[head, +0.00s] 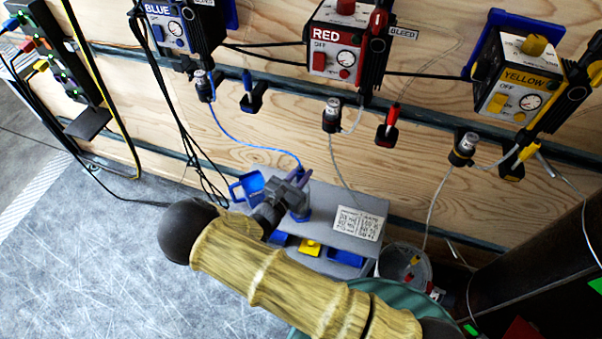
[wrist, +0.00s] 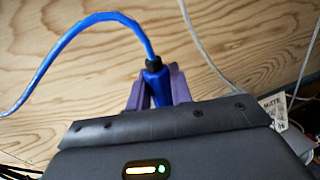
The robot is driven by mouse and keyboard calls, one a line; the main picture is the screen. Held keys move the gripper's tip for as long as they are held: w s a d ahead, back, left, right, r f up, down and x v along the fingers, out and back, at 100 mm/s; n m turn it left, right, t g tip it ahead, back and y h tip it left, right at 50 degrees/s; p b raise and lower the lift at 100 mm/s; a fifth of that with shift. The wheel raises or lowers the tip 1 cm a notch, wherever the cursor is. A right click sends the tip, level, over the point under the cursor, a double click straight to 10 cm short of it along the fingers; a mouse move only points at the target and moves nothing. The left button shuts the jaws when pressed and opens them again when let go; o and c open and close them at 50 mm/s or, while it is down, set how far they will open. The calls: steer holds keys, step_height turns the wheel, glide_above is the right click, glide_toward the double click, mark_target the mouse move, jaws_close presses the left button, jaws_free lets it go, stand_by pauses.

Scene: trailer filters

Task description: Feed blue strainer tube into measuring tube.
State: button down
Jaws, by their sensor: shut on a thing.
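The blue strainer tube (head: 245,143) runs down from the blue pump to my gripper (head: 301,180) over the grey shelf. In the wrist view its thin blue hose loops in from the left into a black collar, and its thicker blue strainer end (wrist: 155,82) sits between the purple fingers of my gripper (wrist: 157,92). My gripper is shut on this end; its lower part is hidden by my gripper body. A blue part (head: 300,215) shows just below my gripper on the shelf. I cannot tell whether it is the measuring tube's base, or whether the strainer is inside a tube.
A blue jug (head: 247,187) stands on the grey shelf (head: 340,198), left of my gripper. A white label (head: 358,223) is on the shelf's right. A clear bucket (head: 404,264) stands further right. Red (head: 335,45) and yellow (head: 519,80) pumps hang on the wooden wall, with loose hoses below.

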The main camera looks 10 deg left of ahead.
steer(key=shift+d+f, duration=0.1)
steer(key=shift+f, duration=0.45)
stand_by(0.4)
steer(key=c, duration=1.2)
jaws_free()
steer(key=shift+o, duration=0.2)
steer(key=shift+s, duration=0.15)
steer(key=v, duration=1.7)
steer(key=shift+a, duration=0.25)
